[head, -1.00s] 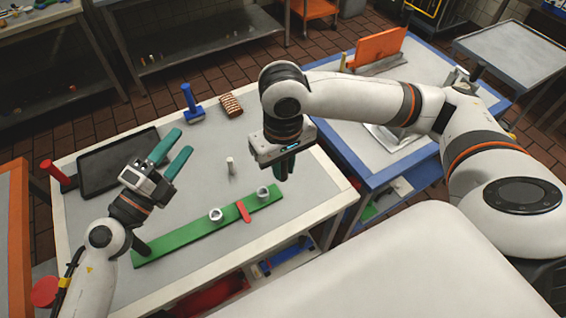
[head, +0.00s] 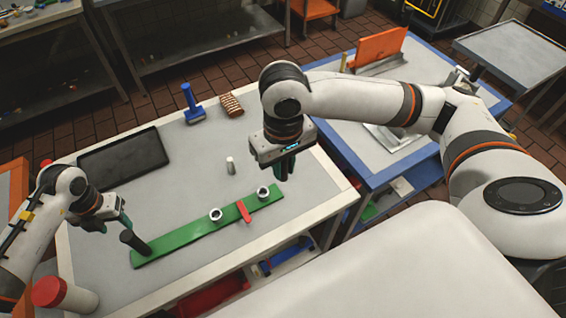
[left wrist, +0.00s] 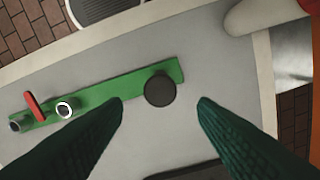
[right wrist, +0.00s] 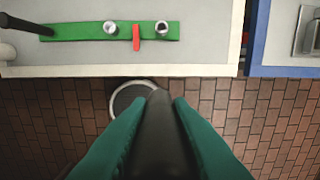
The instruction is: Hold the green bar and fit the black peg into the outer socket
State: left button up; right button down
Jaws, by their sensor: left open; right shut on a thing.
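The green bar (head: 185,240) lies flat on the worktable. It carries two white ring sockets, one near its middle (head: 215,215) and one near its right end (head: 263,192), with a red tab (head: 244,211) between them. A black post (head: 134,243) stands at its left end. My left gripper (head: 124,219) is open beside the post; in the left wrist view the round post top (left wrist: 160,90) shows between the spread fingers, apart from both. My right gripper (head: 287,170) is shut on the black peg (right wrist: 160,130), in the air behind the bar's right end.
A small white cylinder (head: 231,166) stands behind the bar. A black tray (head: 124,158), a blue-handled tool (head: 191,103) and a brown ridged block (head: 231,105) lie further back. A blue-edged table (head: 352,162) adjoins at right.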

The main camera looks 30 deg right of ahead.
aim_at(134, 242)
pick_arm(q)
notch_tip(134, 242, down, 12)
jog(key=b, duration=0.8)
grip_shut()
dwell(0.4)
grip_release()
dwell(0.5)
grip_shut()
dwell(1.1)
